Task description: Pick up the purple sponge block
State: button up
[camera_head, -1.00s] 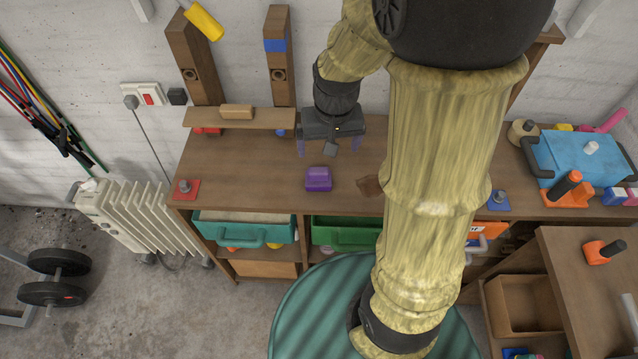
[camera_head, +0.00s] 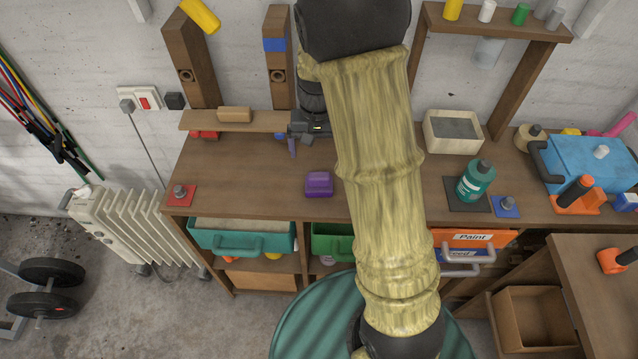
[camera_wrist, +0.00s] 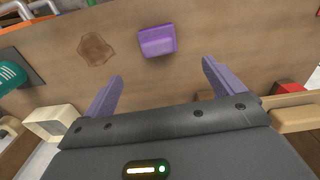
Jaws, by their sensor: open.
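The purple sponge block (camera_head: 319,184) lies on the wooden workbench (camera_head: 245,165), near its front edge, left of my arm in the head view. In the wrist view the purple sponge block (camera_wrist: 158,41) lies beyond my fingertips, between their lines and apart from them. My gripper (camera_wrist: 161,82) is open and empty, its two purple fingers spread wide. In the head view my gripper (camera_head: 292,147) is behind the block, toward the wall, and partly hidden by my arm.
A green bottle (camera_head: 475,181) stands on a dark pad to the right. A shelf with a wooden block (camera_head: 235,114) is at the back left. The bench around the sponge is clear.

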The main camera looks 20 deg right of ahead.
aim_at(319, 185)
notch_tip(319, 185, down, 9)
jog(key=shift+r+p, duration=0.15)
jog(key=shift+p, duration=0.35)
jog(key=f, duration=0.2)
jog(key=s+f+p, duration=0.1)
jog(key=f, duration=0.1)
jog(key=shift+d, duration=0.1)
jog(key=shift+f, duration=0.65)
jog(key=c, duration=1.1)
